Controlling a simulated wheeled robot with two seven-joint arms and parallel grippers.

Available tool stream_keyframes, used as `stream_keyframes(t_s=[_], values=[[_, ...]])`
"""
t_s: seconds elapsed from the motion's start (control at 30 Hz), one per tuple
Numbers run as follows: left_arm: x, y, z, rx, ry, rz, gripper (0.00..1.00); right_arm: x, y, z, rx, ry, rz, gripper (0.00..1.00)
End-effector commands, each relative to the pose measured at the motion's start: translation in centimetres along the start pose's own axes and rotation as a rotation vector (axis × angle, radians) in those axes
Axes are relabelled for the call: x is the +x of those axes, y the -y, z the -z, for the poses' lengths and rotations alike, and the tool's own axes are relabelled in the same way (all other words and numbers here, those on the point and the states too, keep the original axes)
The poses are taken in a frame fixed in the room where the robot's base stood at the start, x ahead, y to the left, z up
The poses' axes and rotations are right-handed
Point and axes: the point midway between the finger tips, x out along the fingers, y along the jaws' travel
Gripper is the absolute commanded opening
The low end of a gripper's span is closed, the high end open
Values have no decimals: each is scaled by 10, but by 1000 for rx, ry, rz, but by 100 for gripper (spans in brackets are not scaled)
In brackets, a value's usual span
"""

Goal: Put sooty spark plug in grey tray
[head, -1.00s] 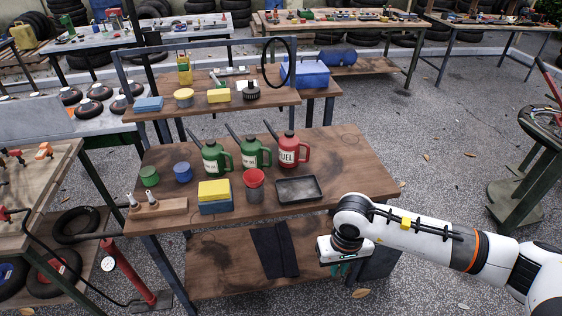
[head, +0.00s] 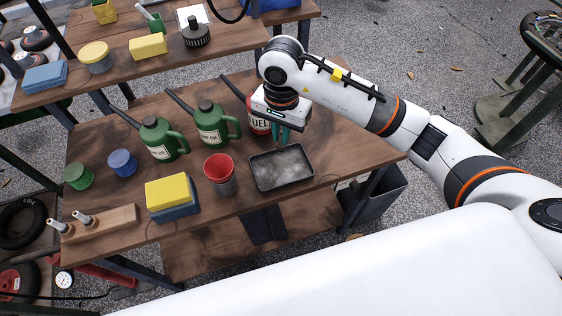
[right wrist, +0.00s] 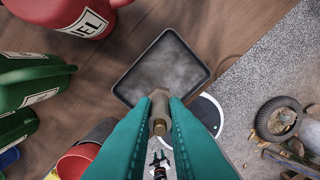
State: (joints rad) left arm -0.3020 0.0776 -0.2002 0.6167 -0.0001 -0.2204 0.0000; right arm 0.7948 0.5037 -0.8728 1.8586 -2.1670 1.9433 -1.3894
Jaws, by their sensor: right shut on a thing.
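My right gripper (head: 283,136) hangs fingers down at the back edge of the grey tray (head: 282,168). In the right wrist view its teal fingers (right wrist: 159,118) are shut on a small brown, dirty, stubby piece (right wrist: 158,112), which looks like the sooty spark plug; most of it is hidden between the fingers. The tray (right wrist: 165,66) shows beyond the fingertips, dark-rimmed with a smudged grey floor and nothing seen lying in it. Two pale spark plugs (head: 84,219) stand in a wooden block (head: 105,223) at the table's left. My left gripper is not in view.
The red fuel can (head: 258,120) stands close behind and left of the tray. Two green oil cans (head: 160,140), a red-topped cup (head: 220,172) and yellow and blue sponges (head: 180,190) are left of it. The table right of the tray (head: 345,150) is clear.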

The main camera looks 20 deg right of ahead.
Motion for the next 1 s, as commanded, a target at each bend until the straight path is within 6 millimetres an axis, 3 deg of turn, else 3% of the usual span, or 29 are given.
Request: stream_keyframes(t_s=[0.2,0.6,0.97,1.0], values=[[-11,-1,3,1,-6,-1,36,37,1,1,-1,-3,3,0],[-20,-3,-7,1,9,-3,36,79,1,0,-1,-2,1,0],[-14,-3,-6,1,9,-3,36,86,0,-1,-4,2,0,0],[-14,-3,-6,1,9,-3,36,86,0,-1,-4,2,0,14]])
